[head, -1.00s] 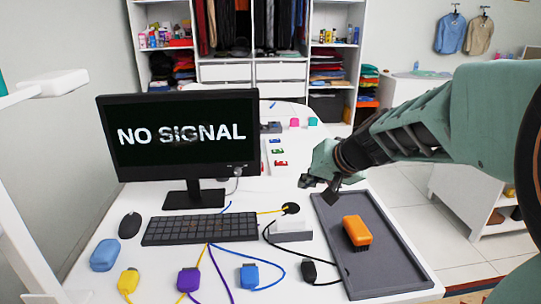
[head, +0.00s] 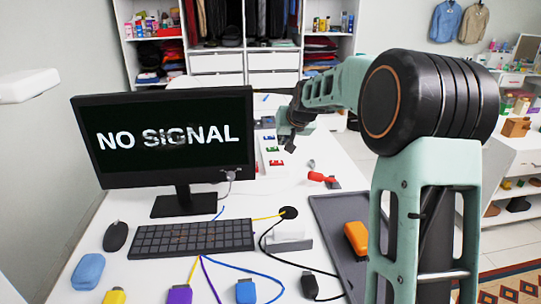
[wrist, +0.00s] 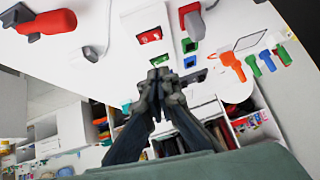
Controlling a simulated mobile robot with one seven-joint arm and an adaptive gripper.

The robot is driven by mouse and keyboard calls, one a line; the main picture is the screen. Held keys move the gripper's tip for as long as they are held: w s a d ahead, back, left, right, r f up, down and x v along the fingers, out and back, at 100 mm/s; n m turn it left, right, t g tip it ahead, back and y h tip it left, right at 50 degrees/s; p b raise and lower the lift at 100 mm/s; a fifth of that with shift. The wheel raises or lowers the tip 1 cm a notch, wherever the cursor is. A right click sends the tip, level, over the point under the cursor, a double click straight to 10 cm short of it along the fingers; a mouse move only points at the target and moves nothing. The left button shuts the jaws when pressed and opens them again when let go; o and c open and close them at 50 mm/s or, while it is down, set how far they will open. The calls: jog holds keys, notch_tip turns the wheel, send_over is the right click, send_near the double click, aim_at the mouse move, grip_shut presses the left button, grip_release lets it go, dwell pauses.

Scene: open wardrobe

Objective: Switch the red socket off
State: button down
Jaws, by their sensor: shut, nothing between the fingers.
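A white strip (head: 265,168) with blue, green and red coloured parts lies on the table right of the monitor. Its red part (head: 275,162) is nearest the head camera. In the wrist view, a red socket part (wrist: 150,37) sits just beyond my fingertips, with a green part (wrist: 158,60) closer to them.
A red plug-like piece (head: 320,177) lies right of the strip. The monitor (head: 165,137) stands to its left. A grey tray (head: 330,215) with an orange brush (head: 356,238), a keyboard (head: 190,238) and several cabled plugs lie nearer. Orange, green and blue pieces (wrist: 266,60) show in the wrist view.

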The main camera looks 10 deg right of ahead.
jog(key=shift+w+r, duration=0.15)
jog(key=shift+w, duration=0.25)
send_over(273, 160)
jog(key=s, duration=0.3)
jog(key=f, duration=0.5)
jog(key=f+p, duration=0.1)
jog(key=f, duration=0.1)
jog(key=shift+d+f, duration=0.15)
jog(key=shift+d, duration=0.2)
notch_tip(273, 160, down, 2)
jog(key=shift+a+f, duration=0.1)
jog(key=shift+f, duration=0.1)
jog(key=shift+a+f, duration=0.1)
jog(key=shift+f, duration=0.55)
